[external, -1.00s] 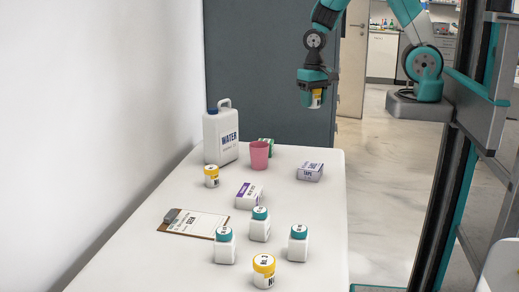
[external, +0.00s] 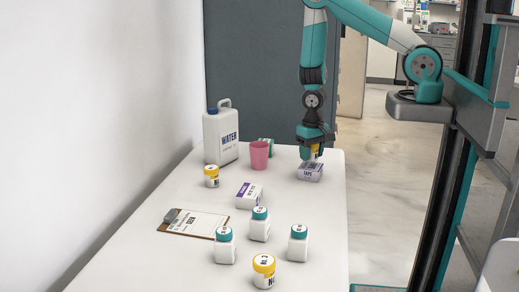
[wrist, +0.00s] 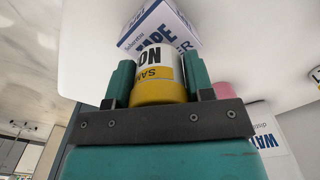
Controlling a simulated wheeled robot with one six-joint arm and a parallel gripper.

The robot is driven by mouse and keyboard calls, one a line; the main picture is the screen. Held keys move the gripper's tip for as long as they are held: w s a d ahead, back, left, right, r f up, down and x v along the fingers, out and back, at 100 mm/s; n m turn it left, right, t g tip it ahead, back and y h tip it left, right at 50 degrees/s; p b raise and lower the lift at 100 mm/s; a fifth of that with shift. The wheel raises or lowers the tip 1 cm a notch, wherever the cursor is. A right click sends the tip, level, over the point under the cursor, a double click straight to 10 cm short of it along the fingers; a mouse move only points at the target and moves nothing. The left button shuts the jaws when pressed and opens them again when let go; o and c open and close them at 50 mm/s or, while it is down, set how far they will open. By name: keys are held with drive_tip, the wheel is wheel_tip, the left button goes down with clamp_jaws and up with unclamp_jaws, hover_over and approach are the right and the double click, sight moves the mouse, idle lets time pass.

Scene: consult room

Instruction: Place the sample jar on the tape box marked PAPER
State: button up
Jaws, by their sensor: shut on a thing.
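My gripper (external: 315,155) is shut on a sample jar (wrist: 158,75), white with a yellow band and a black-lettered label. In the external view the fingers mostly hide the jar. A white tape box with blue lettering (external: 309,174) lies at the table's right, directly below the gripper. In the wrist view this box (wrist: 150,32) shows just past the jar, with TAPE readable and the word beneath partly hidden, ending in ER. The jar is over or on the box; I cannot tell whether they touch.
A second tape box, purple-marked (external: 249,194), lies mid-table. A pink cup (external: 259,155), a water jug (external: 221,137) and a green box (external: 267,142) stand behind. Another yellow-lidded jar (external: 211,176), a clipboard (external: 193,224) and several more jars (external: 264,272) occupy the left and front.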

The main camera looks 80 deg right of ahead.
drive_tip(key=shift+f, duration=0.95)
drive_tip(key=shift+f, duration=0.15)
drive_tip(key=o, duration=0.9)
